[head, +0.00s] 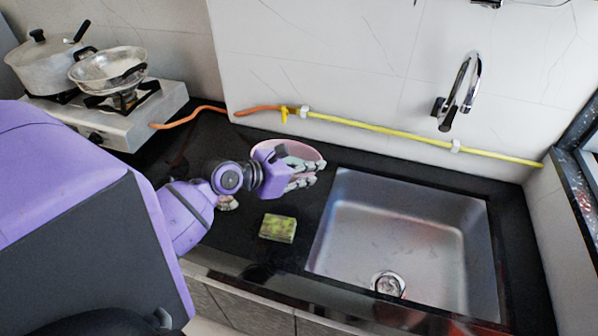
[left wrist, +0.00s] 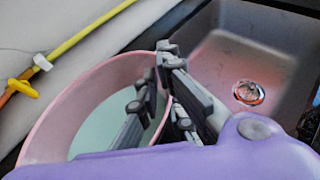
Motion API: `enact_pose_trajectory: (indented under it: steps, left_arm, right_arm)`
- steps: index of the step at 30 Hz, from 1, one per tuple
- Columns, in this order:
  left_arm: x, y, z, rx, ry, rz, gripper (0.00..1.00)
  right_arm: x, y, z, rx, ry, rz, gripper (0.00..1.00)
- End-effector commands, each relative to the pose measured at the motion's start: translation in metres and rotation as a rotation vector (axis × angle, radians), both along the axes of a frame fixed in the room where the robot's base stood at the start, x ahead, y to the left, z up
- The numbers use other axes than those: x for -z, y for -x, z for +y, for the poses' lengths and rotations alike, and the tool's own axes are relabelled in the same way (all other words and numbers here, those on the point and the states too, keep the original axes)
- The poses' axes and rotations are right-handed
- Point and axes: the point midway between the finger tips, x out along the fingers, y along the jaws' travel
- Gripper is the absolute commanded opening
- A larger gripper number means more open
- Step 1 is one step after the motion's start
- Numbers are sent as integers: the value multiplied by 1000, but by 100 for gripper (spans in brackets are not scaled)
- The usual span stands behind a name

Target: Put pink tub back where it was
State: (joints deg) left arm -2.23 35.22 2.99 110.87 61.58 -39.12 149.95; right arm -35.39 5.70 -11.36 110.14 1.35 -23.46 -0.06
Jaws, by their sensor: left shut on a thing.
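The pink tub (head: 265,150) is on the black counter area just left of the sink, partly hidden behind my left gripper (head: 307,174). In the left wrist view the pink tub (left wrist: 70,113) is a round open bowl with a pale inside. My left gripper (left wrist: 170,85) is shut on its rim nearest the sink, with fingers inside and outside the wall. I cannot tell whether the tub touches the counter. My right gripper is not in view.
The steel sink (head: 345,185) lies to the right, with a faucet (head: 462,90) above it. A green sponge (head: 278,228) lies on the counter in front. A stove (head: 150,120) with a pot (head: 42,62) and a pan (head: 108,70) stands at the left. A yellow hose (head: 400,135) runs along the wall.

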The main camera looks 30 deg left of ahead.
Motion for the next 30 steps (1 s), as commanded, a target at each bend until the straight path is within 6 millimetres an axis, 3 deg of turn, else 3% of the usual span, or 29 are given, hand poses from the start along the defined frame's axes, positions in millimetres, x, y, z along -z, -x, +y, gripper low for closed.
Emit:
enact_pose_trajectory:
  steps: [5,9,12,17,24,30]
  left_arm:
    - [25,-38,27,-2,-3,7,0]
    - [57,-53,36,0,0,12,0]
    - [67,-62,43,-1,-1,9,0]
    - [73,-69,46,1,0,4,0]
    - [105,-74,51,0,1,6,0]
    - [108,-75,50,1,0,-1,0]
  right_arm:
    - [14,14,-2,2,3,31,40]
    - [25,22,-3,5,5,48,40]
    - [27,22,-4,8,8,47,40]
    - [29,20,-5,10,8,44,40]
    - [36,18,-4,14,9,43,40]
    - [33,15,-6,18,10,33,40]
